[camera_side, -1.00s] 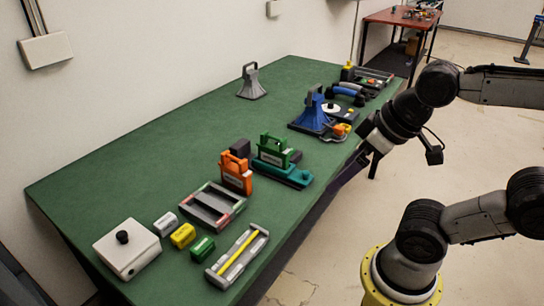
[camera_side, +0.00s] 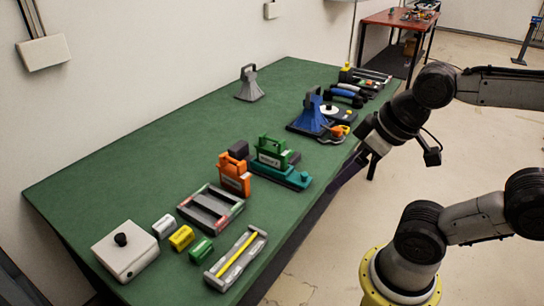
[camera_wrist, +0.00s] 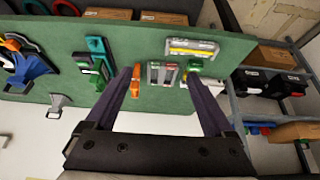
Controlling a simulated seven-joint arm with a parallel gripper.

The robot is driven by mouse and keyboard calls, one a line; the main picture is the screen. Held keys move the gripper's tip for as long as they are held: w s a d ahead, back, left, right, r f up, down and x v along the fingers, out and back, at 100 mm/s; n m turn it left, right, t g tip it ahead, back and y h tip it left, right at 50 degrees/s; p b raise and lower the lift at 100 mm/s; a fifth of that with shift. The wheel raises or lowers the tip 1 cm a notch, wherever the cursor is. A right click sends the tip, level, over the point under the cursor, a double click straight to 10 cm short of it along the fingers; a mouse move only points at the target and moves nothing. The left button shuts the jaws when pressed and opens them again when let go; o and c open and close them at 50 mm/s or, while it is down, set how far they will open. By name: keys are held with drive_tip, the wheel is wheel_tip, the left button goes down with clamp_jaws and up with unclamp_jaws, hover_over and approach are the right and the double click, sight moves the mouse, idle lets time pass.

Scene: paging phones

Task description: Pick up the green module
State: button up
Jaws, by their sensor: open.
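A green module with a top handle and a pale label (camera_side: 271,153) stands upright on a teal base (camera_side: 298,180) on the green table. It also shows in the wrist view (camera_wrist: 98,66), left of my left finger. A smaller green block (camera_side: 201,250) lies near the table's front edge, beside a yellow block. My gripper (camera_wrist: 160,74) is open and empty, its two dark fingers spread wide. In the side view it hangs at the table's right edge, right of the handled green module and apart from it.
An orange handled module (camera_side: 234,175) stands just left of the green one, with a dark block behind. A grey tray (camera_side: 190,212), a yellow-striped holder (camera_side: 236,262) and a white box with a black knob (camera_side: 126,250) lie further left. A blue stand (camera_side: 310,115) is to the right.

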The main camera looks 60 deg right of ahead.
drive_tip(key=shift+c, duration=1.2)
